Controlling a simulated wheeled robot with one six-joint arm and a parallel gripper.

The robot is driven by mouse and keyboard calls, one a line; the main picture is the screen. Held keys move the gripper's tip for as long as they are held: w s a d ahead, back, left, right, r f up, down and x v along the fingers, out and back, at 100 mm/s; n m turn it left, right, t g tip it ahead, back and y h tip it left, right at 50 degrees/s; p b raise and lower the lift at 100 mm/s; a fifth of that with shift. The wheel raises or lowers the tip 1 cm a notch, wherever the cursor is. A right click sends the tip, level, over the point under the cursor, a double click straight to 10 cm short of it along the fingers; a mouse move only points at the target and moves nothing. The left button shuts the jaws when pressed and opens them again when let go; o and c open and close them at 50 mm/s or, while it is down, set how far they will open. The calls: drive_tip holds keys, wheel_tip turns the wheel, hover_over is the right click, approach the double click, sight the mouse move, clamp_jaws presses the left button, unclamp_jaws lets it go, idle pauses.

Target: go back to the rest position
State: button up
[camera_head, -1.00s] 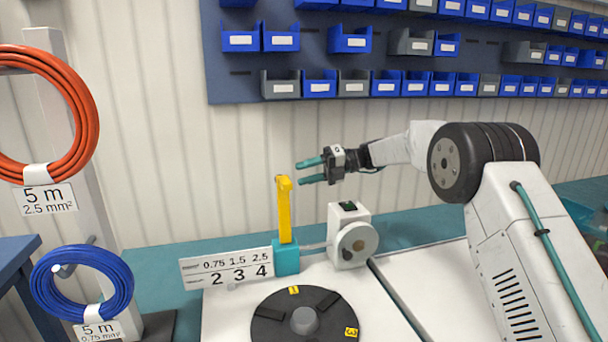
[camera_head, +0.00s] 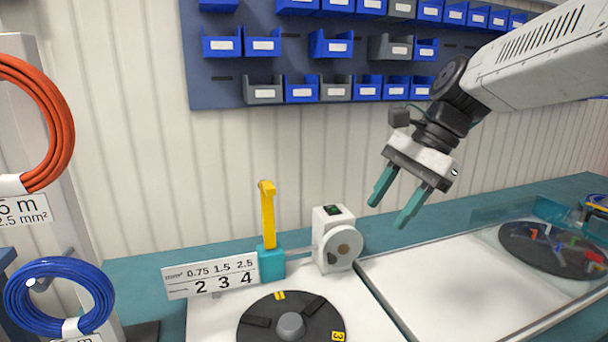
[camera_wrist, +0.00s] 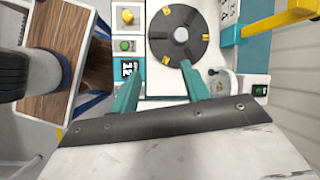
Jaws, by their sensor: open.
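My gripper (camera_head: 390,205) is open and empty in the head view, its two teal fingers pointing down and to the left. It is in the air above the bench, to the right of the yellow lever (camera_head: 268,214) and the white box with a grey wheel (camera_head: 337,240). In the wrist view my gripper (camera_wrist: 160,95) shows its two fingers apart with nothing between them. Beyond the fingertips is the black turntable disc (camera_wrist: 180,36), which also shows in the head view (camera_head: 258,333).
An orange cable coil (camera_head: 60,130) and a blue cable coil (camera_head: 15,290) hang at the left. Blue and grey bins (camera_head: 330,44) line the back wall. A second dark disc (camera_head: 520,262) with coloured pieces lies at the right. The white bench top between is clear.

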drive_tip(key=s+d+f+n+t+h, duration=0.1)
drive_tip(key=s+d+f+n+h, duration=0.2)
drive_tip(key=s, duration=0.7)
drive_tip(key=s+d+f+n+t+h, duration=0.1)
drive_tip(key=s+d+f+n+h, duration=0.1)
drive_tip(key=s+d+f+n, duration=0.4)
drive_tip(key=s+d+n, duration=0.2)
drive_tip(key=s+d, duration=0.1)
drive_tip(key=s, duration=0.1)
drive_tip(key=shift+s+f+h, duration=0.15)
drive_tip(key=shift+s+h, duration=0.1)
drive_tip(key=shift+h, duration=0.15)
drive_tip(key=shift+d, duration=0.1)
